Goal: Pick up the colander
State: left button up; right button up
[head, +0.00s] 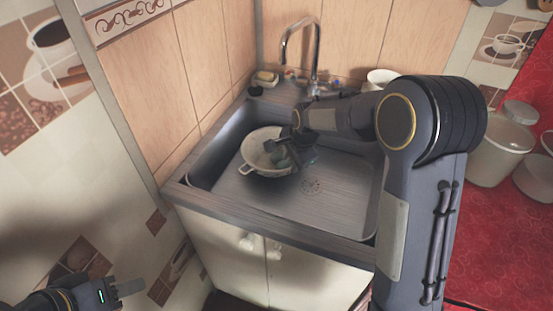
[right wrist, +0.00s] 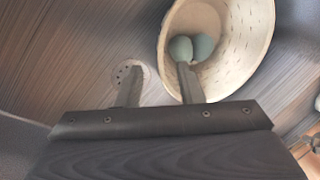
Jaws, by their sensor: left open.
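The colander (head: 252,160) is a cream bowl with small handles, standing in the left part of the metal sink (head: 335,200). Several smooth grey-green rounded objects (right wrist: 181,49) lie inside it. My right gripper (head: 283,148) is over the colander's right side and hides part of its rim. In the right wrist view my right gripper (right wrist: 158,82) has its fingers apart. One finger overlaps the inside of the colander (right wrist: 245,30), the other is outside, near the drain. Contact with the wall cannot be told. My left gripper (head: 125,288) is open and empty, low at the left, far from the sink.
The faucet (head: 305,50) rises at the back of the sink. A soap dish (head: 265,79) is at the back left corner. A white pot (head: 380,78) stands behind my right arm. White containers (head: 495,145) stand on the red counter at right. Tiled walls bound the left and back.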

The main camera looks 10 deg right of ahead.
aim_at(287, 169)
jog(key=x, duration=0.7)
jog(key=shift+w+d+f, duration=0.2)
jog(key=shift+w+f, duration=0.1)
jog(key=shift+w, duration=0.1)
jog(key=shift+c, duration=0.4)
grip_shut()
